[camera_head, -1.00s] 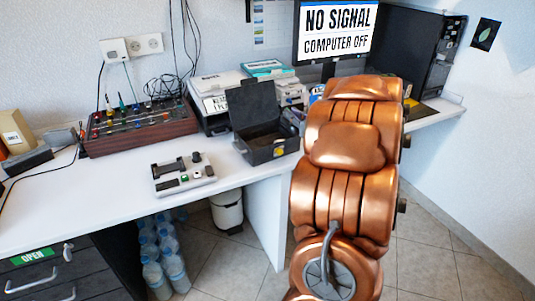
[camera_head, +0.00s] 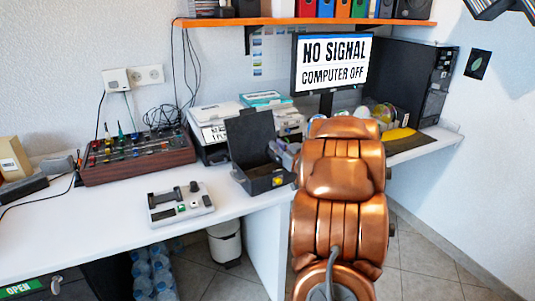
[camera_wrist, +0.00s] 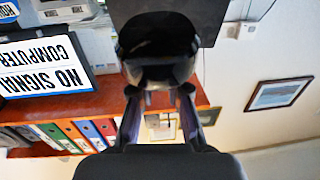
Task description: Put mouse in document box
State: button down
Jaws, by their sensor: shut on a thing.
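The document box (camera_head: 245,184) is a dark box with its lid standing open, on the white desk just left of my arm in the head view. What looks like its dark lid also shows at the top of the upside-down wrist view (camera_wrist: 208,14). My gripper (camera_wrist: 158,92) is shut on a dark, rounded thing, taken to be the mouse (camera_wrist: 158,48), in the wrist view. The held thing overlaps the lid's edge in that view; I cannot tell its height over the box. In the head view my copper arm hides the gripper and the mouse.
The monitor (camera_head: 331,62) and black computer case (camera_head: 415,85) stand at the back right. An orange shelf (camera_head: 300,21) hangs above.

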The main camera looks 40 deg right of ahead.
aim_at(267, 156)
jog(key=w, duration=0.4)
jog(key=shift+w+a+f, duration=0.1)
jog(key=shift+w+f, duration=0.15)
jog(key=shift+w, duration=0.05)
jog(key=shift+w+f, duration=0.15)
jog(key=shift+w, duration=0.2)
jog(key=shift+s+f+b, duration=0.1)
jog(key=shift+f+b, duration=0.2)
jog(key=shift+f, duration=1.35)
jog(key=shift+f, duration=0.55)
jog(key=c, duration=1.2)
grip_release()
jog(key=shift+f, duration=0.15)
jog(key=shift+o, duration=0.2)
